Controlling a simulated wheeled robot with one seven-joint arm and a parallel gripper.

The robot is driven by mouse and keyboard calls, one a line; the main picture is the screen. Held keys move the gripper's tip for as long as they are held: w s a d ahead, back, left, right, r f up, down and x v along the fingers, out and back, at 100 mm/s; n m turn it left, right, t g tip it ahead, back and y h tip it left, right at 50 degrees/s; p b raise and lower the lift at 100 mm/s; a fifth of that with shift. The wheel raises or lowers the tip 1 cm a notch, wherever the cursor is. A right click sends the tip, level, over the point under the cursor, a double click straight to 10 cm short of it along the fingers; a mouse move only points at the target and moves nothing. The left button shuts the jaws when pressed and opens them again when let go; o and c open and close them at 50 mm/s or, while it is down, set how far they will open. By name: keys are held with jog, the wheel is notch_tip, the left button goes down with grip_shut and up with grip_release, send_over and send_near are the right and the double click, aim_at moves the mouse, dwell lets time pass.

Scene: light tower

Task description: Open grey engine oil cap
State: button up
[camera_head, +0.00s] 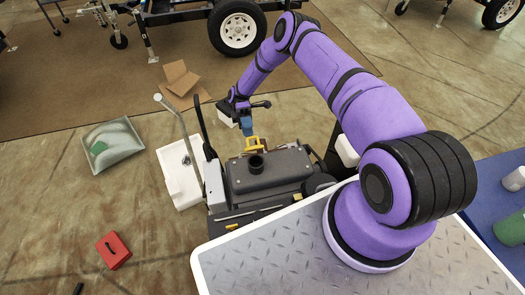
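My purple arm reaches over the dark engine unit (268,179) in the camera_head view. My gripper (246,122) points down above the back of the unit, close to a yellow part (258,143). It is small here, and I cannot tell whether its fingers are open or shut, or whether they touch anything. A short black round neck (256,163) stands up on top of the unit, in front of the gripper and apart from it. I cannot pick out the grey engine oil cap; it may be hidden or too small.
A bent pale pole (177,124) and a white tray-like piece (179,174) stand left of the unit. A wheeled trailer (237,31) stands behind.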

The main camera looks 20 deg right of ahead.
jog(key=s+r, duration=0.1)
jog(key=s, duration=1.3)
jog(key=shift+w+r, duration=0.1)
jog(key=shift+r, duration=0.1)
jog(key=w+d+r+m+t+h, duration=0.15)
jog(key=r+m+t, duration=0.3)
jog(key=r, duration=1.15)
jog(key=w+d+r+m+t+h, duration=0.1)
jog(key=d+r+m+t+h, duration=0.35)
jog(key=r, duration=1.15)
jog(key=s+r+m+t+y, duration=0.2)
jog(key=s+r+m+t, duration=0.4)
jog(key=s+r+t, duration=0.7)
jog(key=shift+s+d+r+m+t+y, duration=0.2)
jog(key=shift+s+r+m+t+y, duration=0.1)
jog(key=shift+s+r, duration=2.8)
